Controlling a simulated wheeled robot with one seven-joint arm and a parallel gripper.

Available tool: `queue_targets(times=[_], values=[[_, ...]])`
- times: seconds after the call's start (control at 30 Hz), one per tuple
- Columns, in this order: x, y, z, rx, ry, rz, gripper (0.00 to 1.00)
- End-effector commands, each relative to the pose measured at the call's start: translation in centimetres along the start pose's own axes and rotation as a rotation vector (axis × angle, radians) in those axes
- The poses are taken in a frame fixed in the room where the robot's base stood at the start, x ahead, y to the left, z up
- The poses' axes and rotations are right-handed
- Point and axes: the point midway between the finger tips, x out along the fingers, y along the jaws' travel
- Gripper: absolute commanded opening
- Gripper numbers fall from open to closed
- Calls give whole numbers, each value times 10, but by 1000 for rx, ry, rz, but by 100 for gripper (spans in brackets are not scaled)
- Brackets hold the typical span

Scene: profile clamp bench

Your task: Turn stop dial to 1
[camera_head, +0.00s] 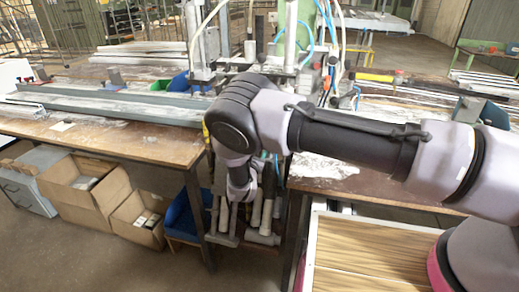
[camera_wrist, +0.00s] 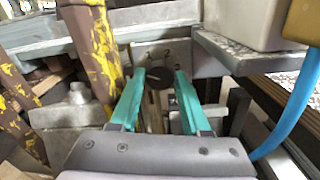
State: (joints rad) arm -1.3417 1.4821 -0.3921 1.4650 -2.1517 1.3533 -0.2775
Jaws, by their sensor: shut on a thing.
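The stop dial (camera_wrist: 158,77) is a dark round knob on a pale plate (camera_wrist: 148,53) with printed numbers, of which a 2 shows above the knob. My gripper (camera_wrist: 158,88) has teal fingers on either side of the knob and is shut on it in the wrist view. I cannot tell the dial's exact setting, as the fingers cover part of the plate. In the head view my gripper (camera_head: 240,195) points down at the front of the bench, below the clamp machine, and the dial is hidden there.
Yellow-flecked brown posts (camera_wrist: 92,45) stand close on the left of the gripper. A grey metal ledge (camera_wrist: 235,55) and a blue hose (camera_wrist: 292,110) are close on the right. The wooden bench (camera_head: 150,140) bears long metal profiles. Cardboard boxes (camera_head: 85,195) and a blue bin (camera_head: 183,218) stand below.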

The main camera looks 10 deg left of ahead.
Motion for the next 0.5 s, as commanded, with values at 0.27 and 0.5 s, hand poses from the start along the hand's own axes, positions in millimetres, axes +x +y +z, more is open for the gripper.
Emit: queue_targets(times=[0.27, 0.5], values=[[-1, 0, 0, 257, 0, 0, 0], [0, 0, 0, 445, 0, 1, 0]])
